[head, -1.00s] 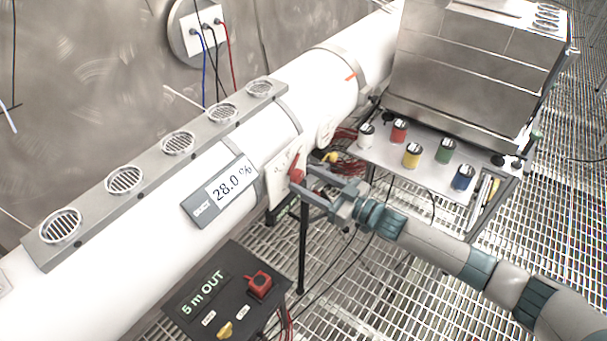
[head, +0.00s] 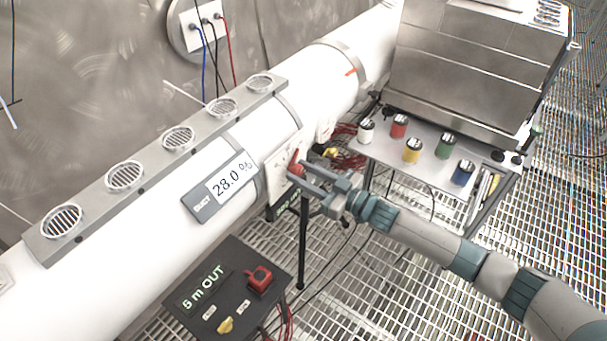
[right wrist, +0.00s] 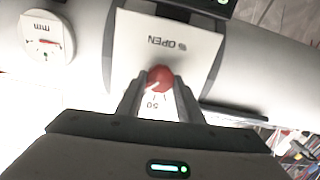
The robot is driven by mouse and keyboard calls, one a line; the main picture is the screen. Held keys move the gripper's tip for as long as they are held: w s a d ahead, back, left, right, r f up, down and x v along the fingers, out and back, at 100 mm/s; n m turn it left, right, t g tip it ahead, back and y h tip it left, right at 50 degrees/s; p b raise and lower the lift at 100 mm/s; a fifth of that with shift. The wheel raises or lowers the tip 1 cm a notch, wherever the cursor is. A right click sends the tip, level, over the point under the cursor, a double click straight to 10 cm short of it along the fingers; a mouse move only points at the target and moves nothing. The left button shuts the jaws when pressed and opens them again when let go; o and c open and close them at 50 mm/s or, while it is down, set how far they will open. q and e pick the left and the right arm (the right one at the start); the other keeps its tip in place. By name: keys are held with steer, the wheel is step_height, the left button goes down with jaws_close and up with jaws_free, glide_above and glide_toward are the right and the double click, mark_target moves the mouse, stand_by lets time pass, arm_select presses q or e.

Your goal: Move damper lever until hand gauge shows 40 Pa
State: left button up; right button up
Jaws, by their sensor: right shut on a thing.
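The damper lever (head: 296,165) is red and stands at a white scale plate on the side of the white duct. In the right wrist view its red knob (right wrist: 160,77) sits between the fingertips, over a plate (right wrist: 165,42) marked "% OPEN" and "50", upside down. My right gripper (head: 303,174) is shut on the lever; it also shows in the right wrist view (right wrist: 158,85). A round dial with a red needle (right wrist: 45,37) is at upper left there, marked "mm"; I cannot read its value. My left gripper is not in view.
A black box (head: 228,292) reading "5 m OUT", with a red switch, stands below the duct. A small table (head: 400,168) with several coloured cans stands at right, beside a steel cabinet (head: 465,70). Black cables hang over the grating floor.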

steer(key=shift+n, duration=0.8)
steer(key=o, duration=1.1)
steer(key=shift+c, duration=0.2)
steer(key=shift+s, duration=0.1)
steer(key=shift+s+d+f+b, duration=0.1)
steer(key=shift+s+d+b, duration=0.15)
steer(key=shift+d+b, duration=0.2)
steer(key=b+v, duration=0.5)
steer(key=v, duration=1.1)
